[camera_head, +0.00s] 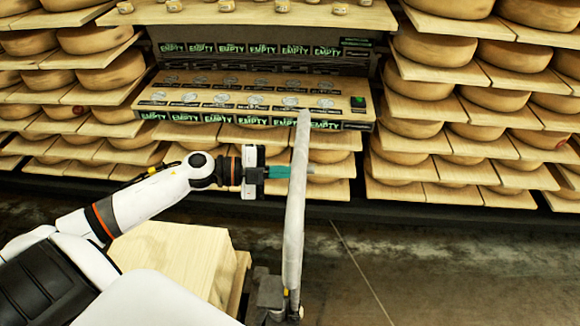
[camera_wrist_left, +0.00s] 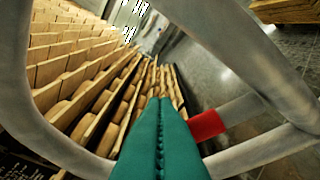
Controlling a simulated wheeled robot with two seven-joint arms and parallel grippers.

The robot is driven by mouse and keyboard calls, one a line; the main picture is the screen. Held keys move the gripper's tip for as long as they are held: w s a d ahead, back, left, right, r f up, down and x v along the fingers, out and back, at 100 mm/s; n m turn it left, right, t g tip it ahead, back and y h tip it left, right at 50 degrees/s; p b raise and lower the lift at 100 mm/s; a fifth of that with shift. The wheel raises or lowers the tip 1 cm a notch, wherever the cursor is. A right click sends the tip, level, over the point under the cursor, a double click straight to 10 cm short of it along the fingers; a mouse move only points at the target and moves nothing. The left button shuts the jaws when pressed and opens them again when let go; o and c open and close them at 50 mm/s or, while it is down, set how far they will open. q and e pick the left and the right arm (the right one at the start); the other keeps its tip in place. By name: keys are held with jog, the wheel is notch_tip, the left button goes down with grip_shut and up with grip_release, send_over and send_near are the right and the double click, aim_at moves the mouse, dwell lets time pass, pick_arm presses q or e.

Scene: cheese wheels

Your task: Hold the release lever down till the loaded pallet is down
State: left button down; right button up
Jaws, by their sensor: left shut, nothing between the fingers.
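My left gripper (camera_head: 290,172) reaches in from the left, its green fingers shut and empty at the grey handle (camera_head: 296,215) of a pallet truck. The fingers also show in the left wrist view (camera_wrist_left: 160,125), inside the handle's grey loop (camera_wrist_left: 40,110). A red lever (camera_wrist_left: 207,126) sits close to the right side of the fingers; I cannot tell whether they touch. In the head view the lever is not distinguishable. A pale wooden load (camera_head: 170,250) stands at lower left, partly hidden by my arm. Whether its pallet is on the floor cannot be seen. My right gripper is out of view.
Racks of cheese wheels (camera_head: 430,45) on boards line the back. A middle rack section (camera_head: 240,105) has rows of round tags and "EMPTY" labels, with a small green-lit box (camera_head: 358,102) at its right end. The concrete floor (camera_head: 440,260) at right is clear.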

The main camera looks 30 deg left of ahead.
pick_arm(q)
jog(key=shift+w+a+f, duration=0.3)
jog(key=shift+w+f, duration=0.1)
jog(key=shift+w, duration=0.1)
